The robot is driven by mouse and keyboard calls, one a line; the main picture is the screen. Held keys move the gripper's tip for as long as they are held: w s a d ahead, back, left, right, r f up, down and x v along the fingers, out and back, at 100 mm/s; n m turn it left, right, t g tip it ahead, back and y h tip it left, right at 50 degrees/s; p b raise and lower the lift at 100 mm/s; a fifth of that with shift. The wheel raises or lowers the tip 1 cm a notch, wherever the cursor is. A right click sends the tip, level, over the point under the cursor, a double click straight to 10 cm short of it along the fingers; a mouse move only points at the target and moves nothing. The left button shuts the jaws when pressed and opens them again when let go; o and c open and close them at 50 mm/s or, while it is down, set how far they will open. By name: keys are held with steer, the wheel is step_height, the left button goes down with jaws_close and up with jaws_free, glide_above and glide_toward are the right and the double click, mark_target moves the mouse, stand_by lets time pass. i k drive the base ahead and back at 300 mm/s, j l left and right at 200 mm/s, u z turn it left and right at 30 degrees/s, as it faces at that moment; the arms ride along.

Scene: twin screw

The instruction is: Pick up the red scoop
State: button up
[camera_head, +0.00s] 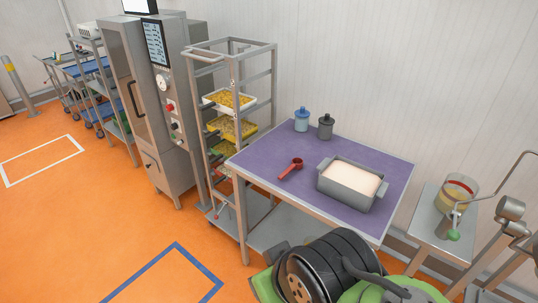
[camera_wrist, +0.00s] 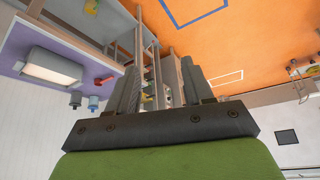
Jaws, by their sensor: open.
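The red scoop (camera_head: 291,168) lies on the purple top of a metal table (camera_head: 254,159), left of a grey pan (camera_head: 345,194) filled with pale, powder-like stuff. In the wrist view, which is turned over, the red scoop (camera_wrist: 103,80) shows small beside the pan (camera_wrist: 52,66), to the left of the fingers. My gripper (camera_wrist: 160,80) is open and empty, well apart from the scoop and the table. I cannot make out the fingers in the head view; dark and green parts of my arm show at its bottom.
A blue canister (camera_head: 301,120) and a dark grey canister (camera_head: 325,128) stand at the table's back. A metal rack (camera_head: 240,85) with trays of yellow food adjoins the table's left. A side stand at right bears a clear container (camera_head: 457,192). Orange floor at left is open.

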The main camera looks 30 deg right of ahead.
mark_target(290, 170)
steer(key=i, duration=1.2)
steer(key=i+l, duration=0.25)
steer(key=k+l+z, duration=0.05)
